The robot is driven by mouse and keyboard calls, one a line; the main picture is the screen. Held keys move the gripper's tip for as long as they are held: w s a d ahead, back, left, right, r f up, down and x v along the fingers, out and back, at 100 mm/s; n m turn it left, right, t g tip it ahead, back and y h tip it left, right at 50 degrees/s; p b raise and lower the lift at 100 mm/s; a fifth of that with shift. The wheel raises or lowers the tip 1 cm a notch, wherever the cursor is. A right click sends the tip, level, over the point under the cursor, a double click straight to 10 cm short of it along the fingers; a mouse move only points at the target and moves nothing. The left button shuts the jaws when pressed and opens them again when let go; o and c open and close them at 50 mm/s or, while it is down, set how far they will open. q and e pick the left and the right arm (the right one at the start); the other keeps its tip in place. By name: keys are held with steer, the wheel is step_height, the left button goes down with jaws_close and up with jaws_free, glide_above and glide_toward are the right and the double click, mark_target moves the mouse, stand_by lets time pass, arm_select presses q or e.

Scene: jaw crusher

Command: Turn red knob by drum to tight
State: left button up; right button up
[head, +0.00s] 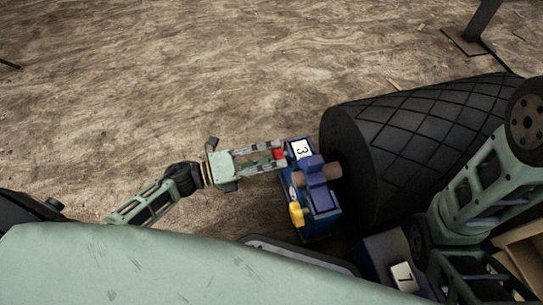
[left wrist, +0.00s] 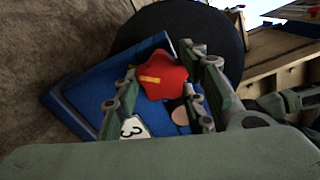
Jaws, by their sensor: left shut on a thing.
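The red knob (head: 278,154) sits on the left side of a blue housing labelled 3 (head: 318,222), beside the black drum. In the left wrist view the knob (left wrist: 163,78) is star-shaped, with a short yellow mark on its face. My left gripper (head: 281,156) reaches in from the left, with one finger on each side of the knob, shut on it. In the left wrist view its fingers (left wrist: 161,88) flank the knob; the contact itself is partly hidden. My right arm shows at the right, but its gripper is not visible.
The large black drum (head: 430,135) with a diamond pattern lies just right of the housing. A yellow handle (head: 296,214) is on the housing's lower left. Another blue housing labelled 1 (head: 375,252) is at the lower right. Bare dirt ground (head: 150,80) lies open to the upper left.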

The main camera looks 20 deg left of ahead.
arm_select(q)
steer(key=shift+n+p, duration=0.5)
steer(key=shift+p, duration=0.2)
steer(key=shift+f, duration=0.15)
steer(key=o, duration=1.1)
steer(key=v, duration=1.2)
